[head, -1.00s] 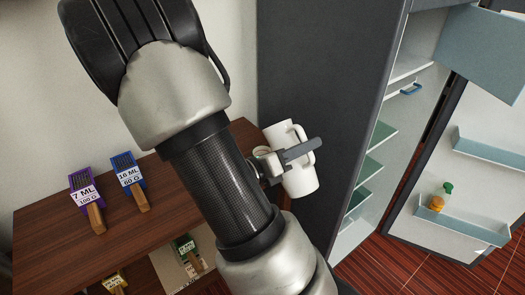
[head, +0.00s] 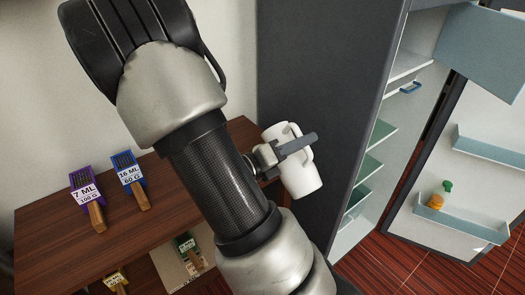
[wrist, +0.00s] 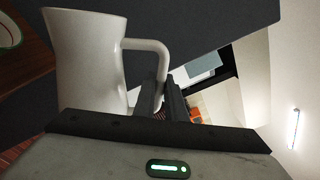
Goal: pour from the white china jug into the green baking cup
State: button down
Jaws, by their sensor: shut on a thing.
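The white china jug (head: 298,172) is in my gripper (head: 298,144), held by its handle beside the wooden shelf unit, tilted a little in the head view. In the wrist view the jug (wrist: 82,65) stands at left, and the dark fingers (wrist: 163,88) are closed on the lower part of its handle. A round pale rim with a green band (wrist: 10,32) shows at the upper left edge of the wrist view; it may be the green baking cup. I cannot make the cup out in the head view now, where my arm and gripper cover that area. The jug's inside is not visible.
The wooden shelf unit (head: 60,222) carries a purple labelled item (head: 86,195) and a blue one (head: 130,178). Green and yellow ones sit lower. A tall dark fridge (head: 320,75) stands close behind the jug, its door open at right with small items on it.

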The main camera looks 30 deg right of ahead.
jog(key=shift+w+f+n, duration=0.25)
jog(key=shift+w+n, duration=0.8)
jog(key=shift+n, duration=0.25)
dwell(5.9)
